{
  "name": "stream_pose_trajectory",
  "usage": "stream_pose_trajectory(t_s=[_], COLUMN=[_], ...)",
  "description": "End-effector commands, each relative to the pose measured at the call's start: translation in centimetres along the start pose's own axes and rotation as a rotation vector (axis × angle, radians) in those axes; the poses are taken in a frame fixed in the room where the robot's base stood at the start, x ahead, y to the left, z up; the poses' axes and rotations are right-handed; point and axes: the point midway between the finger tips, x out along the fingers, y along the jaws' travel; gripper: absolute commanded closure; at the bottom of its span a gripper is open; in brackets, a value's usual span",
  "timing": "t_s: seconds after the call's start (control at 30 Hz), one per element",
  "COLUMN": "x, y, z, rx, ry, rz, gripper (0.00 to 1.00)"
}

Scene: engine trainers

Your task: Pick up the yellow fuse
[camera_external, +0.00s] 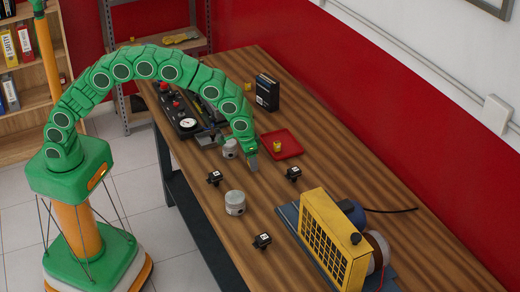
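A small yellow piece (278,147), which looks like the yellow fuse, is on the red tray (291,140) on the wooden bench. It is too small to make out in detail. My gripper (253,163) points down from the end of my green arm, just left of the tray and the yellow piece and apart from that piece. Its fingers are tiny in this view, and I cannot tell whether they are open or shut.
Metal pistons (235,203) (230,149) and small black parts (262,241) (293,173) (215,178) lie on the bench. A yellow-fronted engine unit (325,240) stands at the near right. A black box (267,92) and a gauge panel (187,125) stand farther back.

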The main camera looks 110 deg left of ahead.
Motion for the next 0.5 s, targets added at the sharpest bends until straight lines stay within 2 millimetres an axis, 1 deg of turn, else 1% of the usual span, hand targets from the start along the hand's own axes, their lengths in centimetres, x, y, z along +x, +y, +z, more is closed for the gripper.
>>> stream_pose_trajectory(t_s=[0.03, 0.3, 0.33, 0.5], x=[0.00, 0.00, 0.00, 0.00], y=[0.00, 0.00, 0.00, 0.00], z=[0.01, 0.02, 0.02, 0.02], rx=[0.000, 0.000, 0.000, 0.000], ry=[0.000, -0.001, -0.001, -0.001], rz=[0.000, 0.000, 0.000, 0.000], gripper=[0.51, 0.92, 0.94, 0.95])
